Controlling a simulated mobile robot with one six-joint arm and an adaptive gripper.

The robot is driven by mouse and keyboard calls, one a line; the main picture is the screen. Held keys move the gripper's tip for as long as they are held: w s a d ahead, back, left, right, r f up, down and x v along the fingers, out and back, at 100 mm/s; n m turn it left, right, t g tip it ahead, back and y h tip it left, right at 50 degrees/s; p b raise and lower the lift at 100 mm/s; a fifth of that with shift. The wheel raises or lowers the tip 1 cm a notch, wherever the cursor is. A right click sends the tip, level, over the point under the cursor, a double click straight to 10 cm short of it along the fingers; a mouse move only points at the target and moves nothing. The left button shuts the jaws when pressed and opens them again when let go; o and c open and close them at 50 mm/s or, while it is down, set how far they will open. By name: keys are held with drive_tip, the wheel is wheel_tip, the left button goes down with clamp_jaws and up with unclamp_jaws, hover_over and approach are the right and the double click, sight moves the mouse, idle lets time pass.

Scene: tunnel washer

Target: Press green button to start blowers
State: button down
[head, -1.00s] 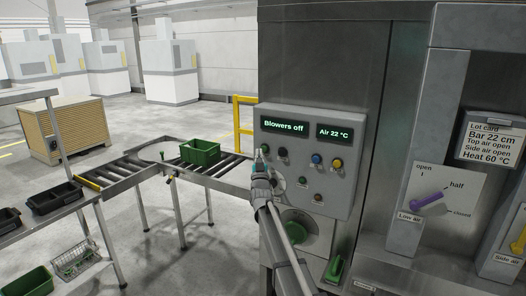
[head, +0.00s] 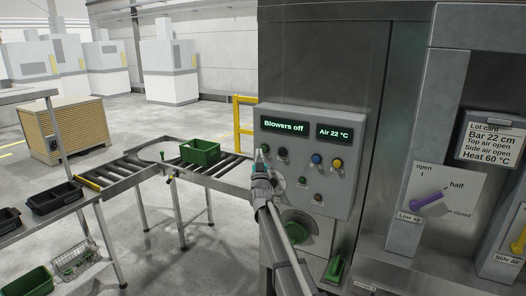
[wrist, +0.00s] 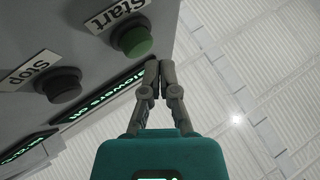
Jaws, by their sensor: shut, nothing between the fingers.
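The green Start button (wrist: 132,38) is on the control panel in the wrist view, under a "Start" label; it also shows small in the head view (head: 265,149). My gripper (wrist: 158,66) is shut and empty. In the wrist view its fingertips are just right of and below the green button, with no contact visible. In the head view my gripper (head: 260,160) is in front of the panel's left edge, just below the button. The panel display (head: 284,126) reads "Blowers off".
The dark Stop button (wrist: 60,85) is beside Start. A green knob (head: 297,231) and a purple lever (head: 428,202) are on the machine. A roller conveyor (head: 220,167) carries a green crate at left.

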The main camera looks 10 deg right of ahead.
drive_tip(key=shift+w+d, duration=0.6)
drive_tip(key=shift+w, duration=0.15)
idle(1.6)
drive_tip(key=shift+s+a, duration=0.1)
drive_tip(key=shift+s, duration=0.05)
drive_tip(key=shift+s+a, duration=0.5)
drive_tip(key=shift+s, duration=0.1)
drive_tip(key=shift+s, duration=0.1)
idle(0.5)
drive_tip(key=s+a, duration=0.1)
drive_tip(key=s, duration=0.1)
drive_tip(key=s+a, duration=0.2)
idle(0.5)
idle(0.6)
